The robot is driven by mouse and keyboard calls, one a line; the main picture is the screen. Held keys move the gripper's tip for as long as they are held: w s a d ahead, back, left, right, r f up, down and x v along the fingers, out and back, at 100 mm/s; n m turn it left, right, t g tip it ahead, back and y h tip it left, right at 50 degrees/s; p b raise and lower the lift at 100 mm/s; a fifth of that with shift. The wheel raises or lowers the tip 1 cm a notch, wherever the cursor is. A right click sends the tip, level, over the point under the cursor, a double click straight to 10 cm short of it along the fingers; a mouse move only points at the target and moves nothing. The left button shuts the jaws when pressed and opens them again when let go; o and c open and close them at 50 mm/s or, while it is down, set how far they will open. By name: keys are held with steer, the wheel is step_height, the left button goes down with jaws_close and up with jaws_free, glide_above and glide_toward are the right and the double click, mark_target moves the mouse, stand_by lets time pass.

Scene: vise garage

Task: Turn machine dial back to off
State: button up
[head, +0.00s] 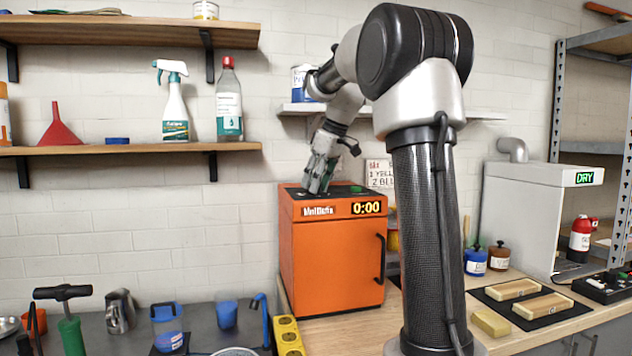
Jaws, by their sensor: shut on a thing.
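The orange machine (330,262) stands on the wooden counter, with a black top panel and a black door handle on its right side. Its yellow display (367,208) reads 0:00. My gripper (317,188) reaches down from above onto the left part of the top panel. It is shut on the machine dial, which the fingers hide almost wholly, so I cannot read its setting. A small green part (356,189) shows on the panel to the right of the gripper.
Wall shelves (130,150) hold a spray bottle (174,105), a clear bottle (229,100) and a red funnel (60,125). A white cabinet (520,215) with a DRY sign stands right. A written sign (380,173) is behind the machine. Cups and tools stand on the lower left bench.

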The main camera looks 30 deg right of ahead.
steer(key=n, duration=0.2)
steer(key=n+g+y, duration=0.1)
steer(key=n, duration=0.1)
steer(key=shift+d+n+y, duration=0.1)
steer(key=shift+n+y, duration=0.2)
steer(key=shift+n, duration=0.1)
stand_by(0.5)
steer(key=o, duration=1)
steer(key=v, duration=1.2)
steer(key=shift+w, duration=0.3)
